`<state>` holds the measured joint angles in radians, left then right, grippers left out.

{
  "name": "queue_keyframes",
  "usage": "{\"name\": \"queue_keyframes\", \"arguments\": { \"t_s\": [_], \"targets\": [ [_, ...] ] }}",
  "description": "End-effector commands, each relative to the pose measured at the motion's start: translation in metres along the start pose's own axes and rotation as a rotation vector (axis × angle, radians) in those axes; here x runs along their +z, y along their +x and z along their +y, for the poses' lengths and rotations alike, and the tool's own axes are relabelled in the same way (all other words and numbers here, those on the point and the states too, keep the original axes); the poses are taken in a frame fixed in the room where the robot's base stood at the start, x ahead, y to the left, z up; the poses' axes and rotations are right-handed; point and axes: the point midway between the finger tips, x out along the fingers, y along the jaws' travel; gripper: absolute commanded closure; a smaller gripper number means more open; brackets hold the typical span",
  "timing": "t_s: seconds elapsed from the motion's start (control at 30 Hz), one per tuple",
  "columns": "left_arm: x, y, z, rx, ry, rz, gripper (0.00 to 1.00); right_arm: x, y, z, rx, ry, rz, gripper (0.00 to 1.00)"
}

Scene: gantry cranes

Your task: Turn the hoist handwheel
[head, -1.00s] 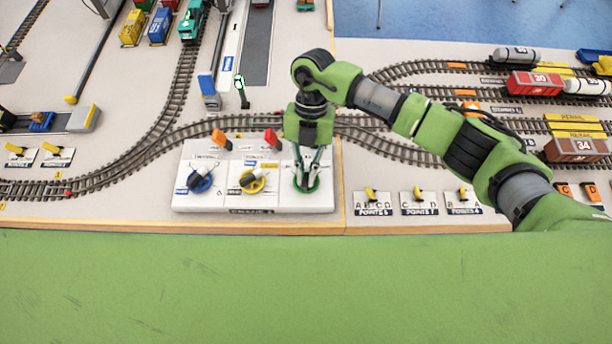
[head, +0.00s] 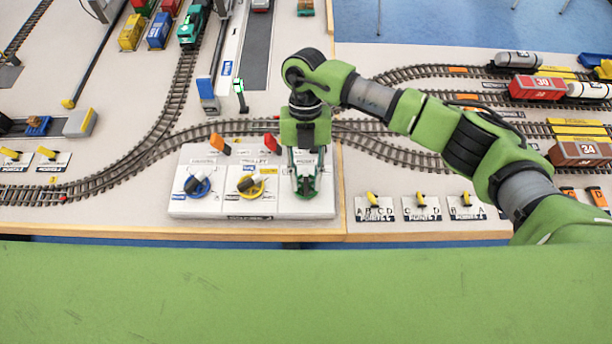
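A white control panel (head: 230,207) at the table's front edge holds a row of handwheels. The blue one (head: 198,187) is at left and the yellow one (head: 250,186) in the middle. The green hoist handwheel (head: 306,190) is at right, mostly hidden under my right gripper (head: 305,182). The gripper points down from above, its fingers at the wheel. The fingers overlap the wheel, so I cannot tell whether they are open or closed on it. My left gripper is not in view.
An orange lever (head: 220,145) and a red lever (head: 271,143) stand at the panel's back. Tracks curve behind it. Several yellow points switches (head: 420,198) sit to the right, and wagons (head: 537,88) stand at far right. A crane's signal post (head: 240,93) stands behind.

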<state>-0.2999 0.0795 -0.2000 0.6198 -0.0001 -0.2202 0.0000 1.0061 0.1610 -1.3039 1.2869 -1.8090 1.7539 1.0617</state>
Motion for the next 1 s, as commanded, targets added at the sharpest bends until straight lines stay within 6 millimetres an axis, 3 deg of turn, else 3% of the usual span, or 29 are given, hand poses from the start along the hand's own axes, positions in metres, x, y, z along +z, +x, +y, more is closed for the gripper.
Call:
{"name": "queue_keyframes", "arguments": {
  "t_s": [0.37, 0.47, 0.8, 1.0],
  "targets": [
    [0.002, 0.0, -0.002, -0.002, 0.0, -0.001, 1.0, 0.0, -0.004, 0.0, 0.0, 0.001, 0.0, 0.75],
    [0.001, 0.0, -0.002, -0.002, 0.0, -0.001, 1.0, 0.001, -0.017, 0.0, -0.001, 0.001, -0.002, 0.75],
    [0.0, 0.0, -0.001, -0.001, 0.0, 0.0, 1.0, 0.001, -0.088, 0.001, 0.0, 0.0, -0.003, 0.75],
    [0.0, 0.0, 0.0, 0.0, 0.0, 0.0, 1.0, 0.0, -0.113, 0.0, 0.0, 0.0, 0.0, 0.75]
  ]
}}
